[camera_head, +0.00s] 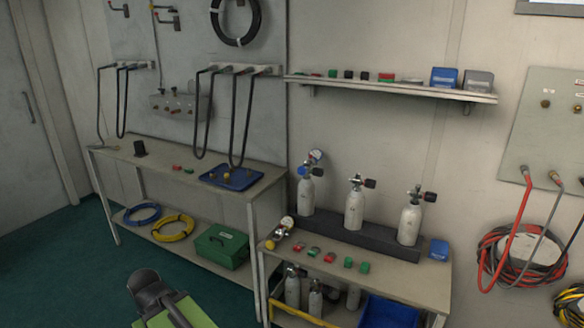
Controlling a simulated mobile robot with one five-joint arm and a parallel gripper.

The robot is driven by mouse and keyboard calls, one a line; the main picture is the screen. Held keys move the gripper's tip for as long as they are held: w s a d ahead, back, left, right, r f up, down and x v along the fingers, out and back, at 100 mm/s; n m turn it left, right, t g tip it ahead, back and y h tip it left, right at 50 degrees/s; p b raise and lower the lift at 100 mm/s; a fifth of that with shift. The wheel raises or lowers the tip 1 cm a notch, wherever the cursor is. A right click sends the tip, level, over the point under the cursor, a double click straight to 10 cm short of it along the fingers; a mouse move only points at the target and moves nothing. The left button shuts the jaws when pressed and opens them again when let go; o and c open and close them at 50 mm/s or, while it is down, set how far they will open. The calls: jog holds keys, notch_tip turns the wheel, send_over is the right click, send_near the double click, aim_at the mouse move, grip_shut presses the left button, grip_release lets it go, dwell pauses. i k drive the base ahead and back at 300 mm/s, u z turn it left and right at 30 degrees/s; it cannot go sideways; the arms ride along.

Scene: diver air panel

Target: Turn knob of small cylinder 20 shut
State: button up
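Three small pale cylinders stand upright in a dark rack (350,236) on the right-hand bench. The left cylinder (306,196) has a gauge and a blue part at its valve. The middle cylinder (354,209) and the right cylinder (409,224) each have a valve with a dark knob pointing right. No number is readable, so I cannot tell which one is cylinder 20, nor how far any knob is turned. A dark and green part of my own body shows at the bottom left, well apart from the cylinders. I cannot make out my gripper's fingers.
The right-hand bench (425,283) also holds a regulator with a gauge (281,231), small red and green parts and a blue box (439,249). More cylinders and a blue crate (388,311) are below. A shelf (400,88) hangs above. Green floor is clear at the lower left.

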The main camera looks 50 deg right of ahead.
aim_at(319, 173)
jog(key=u, duration=0.05)
jog(key=i, duration=1.4)
jog(key=z, duration=0.7)
